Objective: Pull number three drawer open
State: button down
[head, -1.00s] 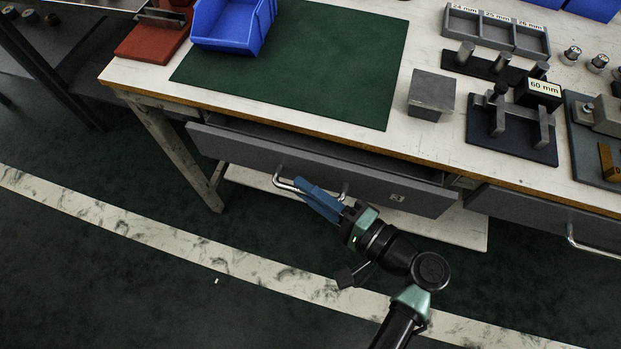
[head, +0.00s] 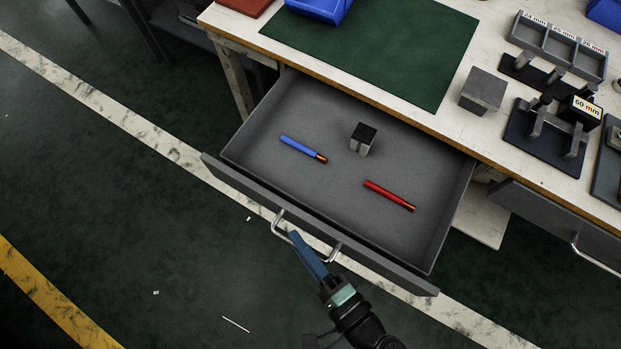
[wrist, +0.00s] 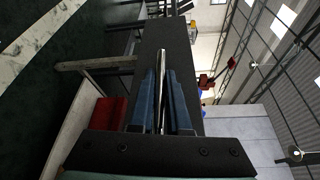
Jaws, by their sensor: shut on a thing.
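The grey drawer (head: 225,172) under the workbench stands well out from the bench and its inside shows. Its number label is not visible in the head view now. Its metal bar handle (head: 277,222) is on the front panel. My gripper (head: 296,240) has its blue fingers at the handle, shut on the bar. In the wrist view the two blue fingers (wrist: 162,100) lie on either side of the shiny handle bar (wrist: 161,75), close to the dark drawer front (wrist: 180,50).
Inside the drawer lie a blue cylindrical tool (head: 300,147), a red one (head: 388,195) and a small dark block (head: 363,139). On the bench (head: 455,120) are a green mat (head: 400,45), a steel block (head: 483,92) and fixtures. Another closed drawer (head: 545,220) is at right. The floor in front is clear.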

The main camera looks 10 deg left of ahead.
jog(key=shift+s, duration=0.4)
jog(key=c, duration=0.9)
grip_release()
jog(key=shift+a, duration=0.1)
jog(key=v, duration=1.3)
